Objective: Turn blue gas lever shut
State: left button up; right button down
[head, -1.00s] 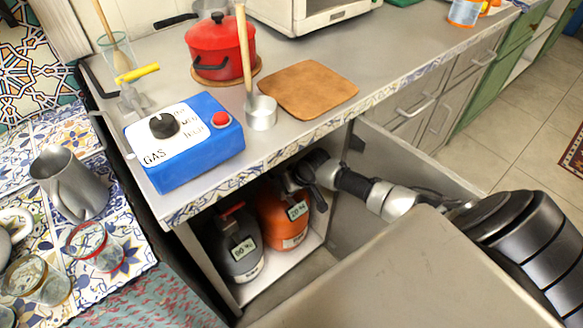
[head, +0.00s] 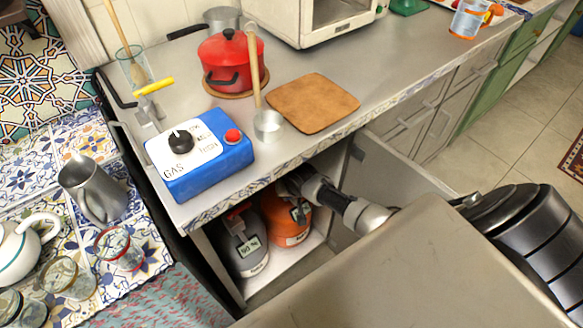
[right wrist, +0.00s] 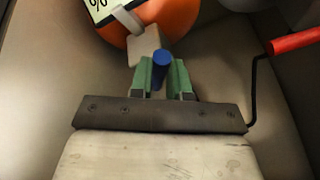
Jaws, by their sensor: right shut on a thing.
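The orange gas cylinder (head: 285,222) stands in the open cabinet under the counter. My right arm reaches into the cabinet from the right, with its gripper at the top of this cylinder, mostly hidden in the head view. In the right wrist view the cylinder's orange side (right wrist: 172,15) and white label (right wrist: 105,8) show at the top. The blue lever (right wrist: 161,62) sits between the green fingertips of my right gripper (right wrist: 163,76), which is shut on it. A pale block (right wrist: 146,45) is just beyond the lever. My left gripper is not in view.
A grey gas cylinder (head: 244,248) stands left of the orange one. A red handle on a bent black rod (right wrist: 295,41) is at the right in the wrist view. The open cabinet door (head: 400,178) stands beside my right arm. A blue gas box (head: 208,172) sits on the counter.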

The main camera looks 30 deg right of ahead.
jog(key=shift+a+r+m, duration=0.1)
jog(key=shift+a+m, duration=0.15)
jog(key=shift+m, duration=0.05)
jog(key=shift+w+a+m+h+p, duration=0.1)
jog(key=shift+a+m+h+p, duration=0.05)
jog(key=shift+m+h+p, duration=0.2)
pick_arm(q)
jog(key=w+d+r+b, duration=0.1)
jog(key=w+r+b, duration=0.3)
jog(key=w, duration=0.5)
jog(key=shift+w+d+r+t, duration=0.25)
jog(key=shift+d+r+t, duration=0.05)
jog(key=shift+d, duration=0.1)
pick_arm(e)
jog(key=shift+w+a+m+g+h, duration=0.45)
jog(key=shift+w+m+h, duration=0.2)
jog(key=shift+m, duration=1.15)
jog(key=shift+w+a+m+g+h, duration=0.5)
jog(key=shift+w+m, duration=0.3)
jog(key=shift+m, duration=1.05)
jog(key=shift+w+a+m+g+h, duration=0.4)
jog(key=shift+w+m+h, duration=0.3)
jog(key=shift+m, duration=1.1)
